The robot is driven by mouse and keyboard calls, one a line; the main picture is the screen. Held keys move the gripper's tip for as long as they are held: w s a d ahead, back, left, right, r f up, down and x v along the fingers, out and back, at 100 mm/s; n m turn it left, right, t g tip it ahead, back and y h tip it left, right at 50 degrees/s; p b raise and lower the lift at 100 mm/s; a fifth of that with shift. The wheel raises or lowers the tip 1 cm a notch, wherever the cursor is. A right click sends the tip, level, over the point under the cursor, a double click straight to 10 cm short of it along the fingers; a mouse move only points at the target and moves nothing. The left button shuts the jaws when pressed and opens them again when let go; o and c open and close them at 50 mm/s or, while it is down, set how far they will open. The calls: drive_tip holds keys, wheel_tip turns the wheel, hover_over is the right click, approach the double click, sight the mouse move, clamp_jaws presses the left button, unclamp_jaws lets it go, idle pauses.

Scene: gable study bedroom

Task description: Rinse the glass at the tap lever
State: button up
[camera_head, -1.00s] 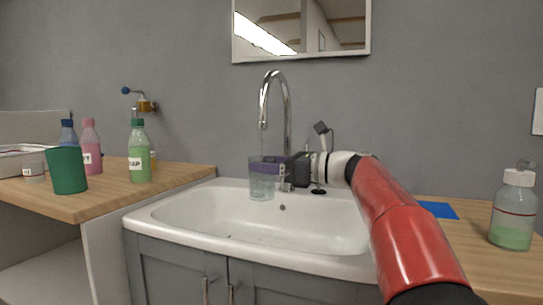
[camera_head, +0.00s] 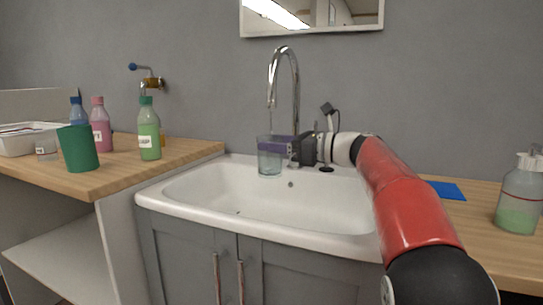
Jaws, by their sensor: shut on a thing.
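The clear glass (camera_head: 269,165) is upright above the back of the white sink basin, below the spout of the chrome tap (camera_head: 296,90). My gripper (camera_head: 276,147) is shut on the glass near its upper part, reaching in from the right. A thin stream seems to run from the spout down toward the glass; it is too small to be sure. The tap lever is not clearly visible; my gripper and wrist cover the tap's base.
The white sink (camera_head: 205,203) sits between two wooden counters. The left counter (camera_head: 190,150) holds a green cup (camera_head: 78,148), a green bottle (camera_head: 149,130) and other bottles. The right counter bears a blue cloth-like sheet (camera_head: 446,190) and a pump bottle (camera_head: 521,195). The basin is clear.

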drive_tip(key=shift+d+r, duration=0.1)
drive_tip(key=shift+d, duration=0.05)
drive_tip(key=shift+w+d+p, duration=0.1)
drive_tip(key=shift+d+p, duration=0.3)
drive_tip(key=shift+a, duration=0.15)
drive_tip(key=shift+a, duration=0.45)
drive_tip(key=shift+d+p, duration=0.15)
drive_tip(key=shift+p, duration=0.25)
drive_tip(key=shift+d+p, duration=0.35)
drive_tip(key=shift+d, duration=0.1)
